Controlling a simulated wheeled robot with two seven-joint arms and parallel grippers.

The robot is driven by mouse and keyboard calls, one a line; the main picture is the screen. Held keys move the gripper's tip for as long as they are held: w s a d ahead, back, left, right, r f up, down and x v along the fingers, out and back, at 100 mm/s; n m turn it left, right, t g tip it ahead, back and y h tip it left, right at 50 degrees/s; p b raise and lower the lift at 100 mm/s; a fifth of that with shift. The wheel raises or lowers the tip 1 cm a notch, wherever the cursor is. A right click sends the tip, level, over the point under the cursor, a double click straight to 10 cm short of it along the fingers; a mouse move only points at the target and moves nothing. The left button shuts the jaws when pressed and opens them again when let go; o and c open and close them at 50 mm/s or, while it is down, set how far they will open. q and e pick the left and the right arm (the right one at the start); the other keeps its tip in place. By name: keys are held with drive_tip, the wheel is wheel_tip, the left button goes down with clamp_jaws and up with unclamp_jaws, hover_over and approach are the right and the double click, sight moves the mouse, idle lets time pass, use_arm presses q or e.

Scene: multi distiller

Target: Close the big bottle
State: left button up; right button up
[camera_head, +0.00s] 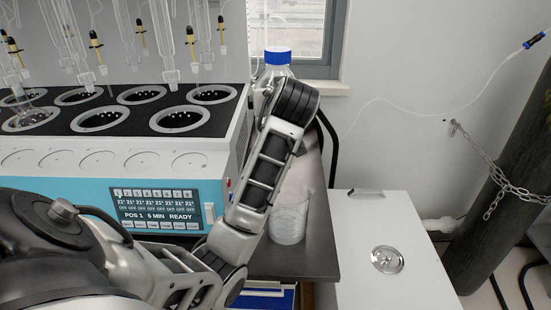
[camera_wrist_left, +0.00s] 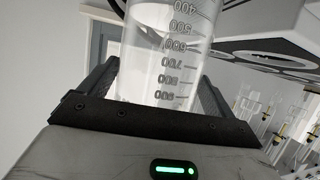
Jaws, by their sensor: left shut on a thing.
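The big bottle (camera_head: 272,72) is clear with a blue cap (camera_head: 277,56) on its top, and it stands upright at the back right of the distiller. My left arm crosses in front of it and hides most of its body and my left gripper in the head view. In the left wrist view, the bottle's clear wall (camera_wrist_left: 160,65) with its graduation marks sits between the two fingers of my left gripper (camera_wrist_left: 158,85), which is shut on it. The cap is outside the wrist view. I cannot tell how tightly the cap sits. My right gripper is not in view.
The distiller (camera_head: 160,185) with several round wells and hanging glassware fills the left. A clear vessel (camera_head: 289,222) stands on the dark bench (camera_head: 315,245) behind my arm. A white cabinet (camera_head: 375,225) and a chained dark cylinder (camera_head: 500,190) are at the right.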

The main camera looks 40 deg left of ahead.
use_arm(q)
drive_tip(key=shift+s+a+r+n, duration=0.2)
drive_tip(key=shift+a+r+n, duration=0.1)
drive_tip(key=shift+a, duration=0.15)
drive_tip(key=w+a+f, duration=0.8)
drive_tip(key=w+f, duration=0.1)
drive_tip(key=w, duration=0.1)
drive_tip(key=shift+w+a, duration=0.2)
drive_tip(key=shift+a, duration=0.15)
drive_tip(key=shift+f, duration=0.1)
drive_tip(key=shift+w+a+f+p, duration=0.1)
drive_tip(key=shift+f+p, duration=0.05)
drive_tip(key=shift+f, duration=0.8)
drive_tip(key=shift+w+a+f+p, duration=0.1)
drive_tip(key=shift+f+p, duration=0.05)
drive_tip(key=shift+f, duration=0.75)
